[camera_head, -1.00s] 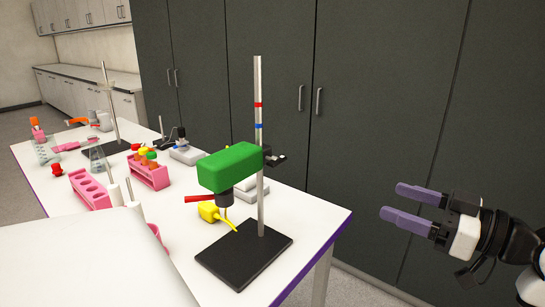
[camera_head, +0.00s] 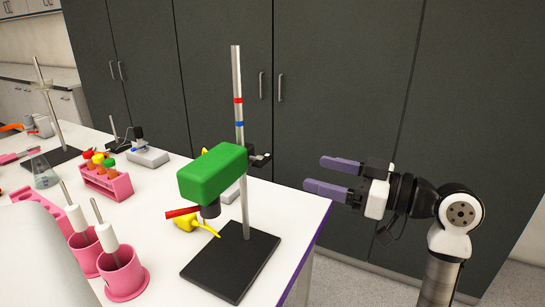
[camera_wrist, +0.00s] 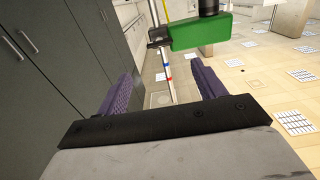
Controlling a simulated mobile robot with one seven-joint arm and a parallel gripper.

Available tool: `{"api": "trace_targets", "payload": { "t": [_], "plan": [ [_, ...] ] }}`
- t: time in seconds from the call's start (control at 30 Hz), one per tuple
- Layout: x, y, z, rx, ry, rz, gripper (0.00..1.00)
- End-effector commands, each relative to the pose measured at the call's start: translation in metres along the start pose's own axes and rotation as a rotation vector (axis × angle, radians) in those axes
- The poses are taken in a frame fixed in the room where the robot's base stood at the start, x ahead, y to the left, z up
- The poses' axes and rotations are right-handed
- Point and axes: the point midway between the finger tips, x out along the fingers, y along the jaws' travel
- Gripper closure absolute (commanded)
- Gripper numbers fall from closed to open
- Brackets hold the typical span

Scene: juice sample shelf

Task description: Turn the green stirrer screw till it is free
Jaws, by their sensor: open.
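The green stirrer (camera_head: 212,173) is clamped on an upright metal rod (camera_head: 239,90) with red and blue bands, above a black base plate (camera_head: 230,265). A small dark clamp with a screw (camera_head: 259,159) sticks out to the right of the rod at the stirrer's height. My gripper (camera_head: 314,173) is open and empty, its purple fingers pointing left towards the clamp, with a clear gap between. In the wrist view the stirrer (camera_wrist: 198,34) and the dark clamp (camera_wrist: 158,36) appear beyond the fingertips (camera_wrist: 162,72). The screw's exact shape is too small to tell.
A red bar (camera_head: 183,212) and a yellow piece (camera_head: 190,224) are under the stirrer. Pink holders (camera_head: 122,275) and a pink tube rack (camera_head: 107,184) stand to the left. Dark cabinets (camera_head: 340,80) stand behind the table. The table's right edge (camera_head: 313,232) lies below my gripper.

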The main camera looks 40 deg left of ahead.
Motion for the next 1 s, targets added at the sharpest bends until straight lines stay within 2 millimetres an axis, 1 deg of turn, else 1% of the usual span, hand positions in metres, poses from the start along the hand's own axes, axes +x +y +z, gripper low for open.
{"api": "trace_targets", "payload": {
  "t": [0.03, 0.2, 0.3, 0.43, 0.63, 0.93, 1.0],
  "plan": [
    [0.012, -0.001, -0.003, 0.002, -0.001, -0.006, 0.31],
    [0.049, -0.001, -0.004, 0.002, 0.000, -0.004, 0.31],
    [0.069, -0.001, -0.003, 0.002, 0.000, -0.004, 0.31],
    [0.088, -0.001, -0.003, 0.001, 0.000, -0.003, 0.31],
    [0.103, 0.000, -0.001, 0.001, 0.000, -0.002, 0.31],
    [0.105, 0.000, 0.000, 0.000, 0.000, -0.001, 0.31],
    [0.105, 0.000, 0.000, 0.000, 0.000, -0.001, 0.40]
  ]
}}
